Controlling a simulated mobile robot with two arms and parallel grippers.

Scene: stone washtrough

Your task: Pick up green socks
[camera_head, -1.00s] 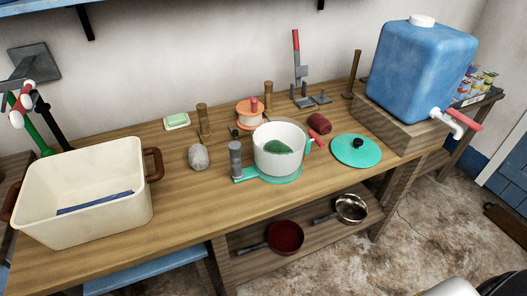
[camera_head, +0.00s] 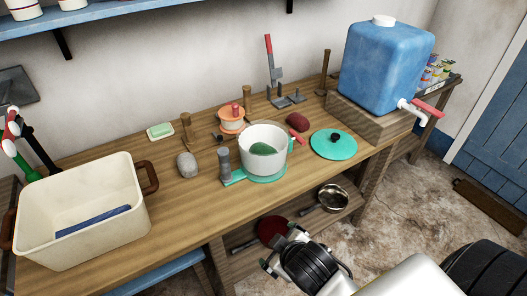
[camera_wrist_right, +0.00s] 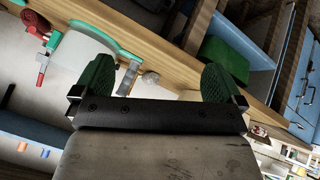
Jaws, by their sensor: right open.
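A rounded green bundle (camera_head: 263,149), which looks like the green socks, lies inside a white pot (camera_head: 249,170) on the wooden table. The pot stands on a teal base (camera_head: 236,181) near the table's front edge. My right gripper (camera_head: 280,247) is open in front of the table, below and apart from the pot. In the right wrist view its two green-padded fingers (camera_wrist_right: 157,80) are wide apart with nothing between them. The socks cannot be made out in that view. My left gripper is not in view.
A cream tub (camera_head: 82,238) holding a blue item stands at the left. A teal lid (camera_head: 333,145) lies right of the pot. A grey stone (camera_head: 187,165) and a soap dish (camera_head: 160,131) are left of it. A blue water tank (camera_head: 388,65) stands at the right.

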